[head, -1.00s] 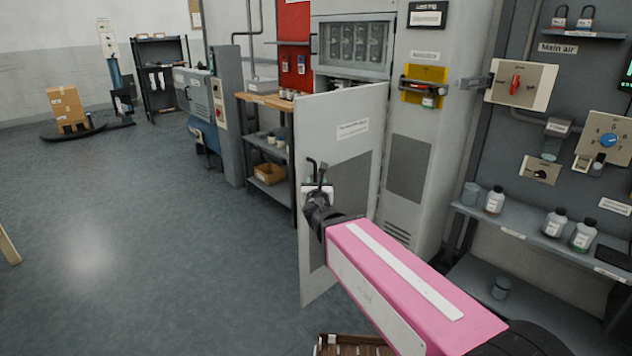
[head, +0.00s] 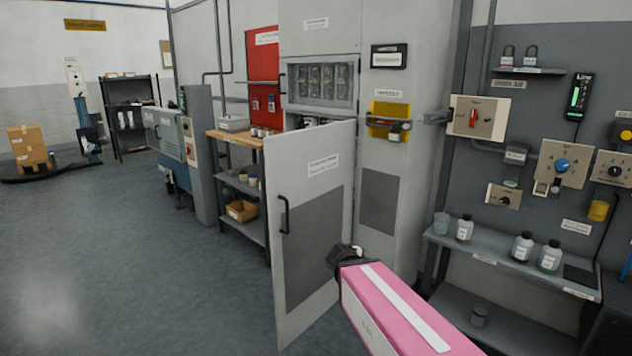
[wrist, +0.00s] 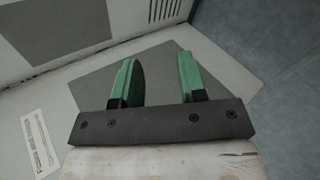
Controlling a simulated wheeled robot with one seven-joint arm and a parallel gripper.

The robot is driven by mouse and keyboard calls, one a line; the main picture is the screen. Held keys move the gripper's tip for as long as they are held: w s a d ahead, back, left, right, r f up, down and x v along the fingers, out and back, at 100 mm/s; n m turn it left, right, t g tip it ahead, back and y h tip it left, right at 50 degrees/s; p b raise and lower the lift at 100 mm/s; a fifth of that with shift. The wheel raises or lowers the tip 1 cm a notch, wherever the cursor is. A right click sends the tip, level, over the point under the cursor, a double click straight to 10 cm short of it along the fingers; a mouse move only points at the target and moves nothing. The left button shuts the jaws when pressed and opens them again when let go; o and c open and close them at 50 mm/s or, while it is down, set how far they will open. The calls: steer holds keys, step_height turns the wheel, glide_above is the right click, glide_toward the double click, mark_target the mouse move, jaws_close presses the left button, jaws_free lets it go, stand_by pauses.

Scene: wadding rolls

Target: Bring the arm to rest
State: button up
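My arm, pink with a white strip, reaches in from the bottom of the head view toward the open grey cabinet door. My gripper shows in the wrist view (wrist: 160,80), with two green fingers apart and nothing between them. The grey door (head: 312,170) stands swung out from the tall cabinet (head: 395,130), and its dark handle (head: 284,215) is clear of my arm. In the head view the dark wrist end of my arm is in front of the door's lower right part; the fingers are hidden there.
To the right, a shelf (head: 490,258) holds several bottles (head: 522,246) below a panel with a red switch (head: 473,118). A workbench (head: 240,142) stands left of the door. The floor (head: 110,260) at left is open.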

steer(key=s+d+f+m+g+y, duration=0.4)
steer(key=s+f+m+g+y, duration=0.2)
steer(key=m, duration=0.7)
steer(key=shift+s+d+f+m+g, duration=0.15)
steer(key=shift+s+f+m+g, duration=0.25)
steer(key=shift+s+f+g, duration=1.35)
steer(key=shift+s+f+t, duration=0.25)
steer(key=shift+f+t, duration=0.3)
steer(key=shift+f, duration=0.15)
